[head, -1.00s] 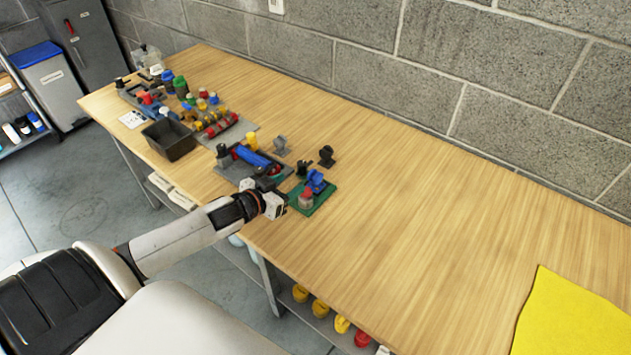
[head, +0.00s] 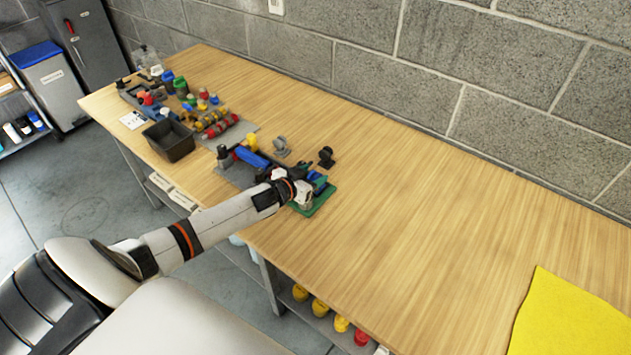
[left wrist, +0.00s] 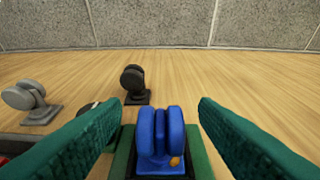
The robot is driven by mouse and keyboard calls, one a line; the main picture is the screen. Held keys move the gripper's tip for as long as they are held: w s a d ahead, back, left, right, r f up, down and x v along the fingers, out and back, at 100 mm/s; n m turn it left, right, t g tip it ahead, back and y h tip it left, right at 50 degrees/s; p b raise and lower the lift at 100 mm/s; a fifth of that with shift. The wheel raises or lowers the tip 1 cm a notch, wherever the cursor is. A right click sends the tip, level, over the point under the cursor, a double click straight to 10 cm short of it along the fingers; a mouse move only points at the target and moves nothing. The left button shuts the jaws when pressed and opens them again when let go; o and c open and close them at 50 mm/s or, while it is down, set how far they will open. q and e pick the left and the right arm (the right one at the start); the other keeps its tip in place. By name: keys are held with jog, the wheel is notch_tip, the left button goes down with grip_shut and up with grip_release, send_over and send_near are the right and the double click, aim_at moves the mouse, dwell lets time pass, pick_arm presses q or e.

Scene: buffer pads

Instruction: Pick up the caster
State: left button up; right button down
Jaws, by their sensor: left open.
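A blue caster (left wrist: 160,138) with twin wheels stands on a green pad (head: 323,203); in the head view my arm mostly covers it. My left gripper (head: 306,187) is open over the near side of the pad. In the left wrist view its two green fingers (left wrist: 160,108) point forward, one on each side of the blue caster, with a gap on both sides. A black caster (head: 326,157) stands on the table beyond it, also in the left wrist view (left wrist: 134,84). A grey caster (head: 281,146) stands to the left, also there (left wrist: 27,98). My right gripper is out of view.
A grey tray (head: 236,174) with a blue part lies left of the pad. A dark bin (head: 168,140) and several coloured parts stand farther left. A yellow sheet (head: 575,320) lies at the right front. The wooden table (head: 440,220) between is clear; a block wall backs it.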

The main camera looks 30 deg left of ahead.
pick_arm(q)
jog(key=shift+w+f, duration=0.1)
jog(key=shift+w, duration=0.15)
jog(key=shift+c, duration=0.2)
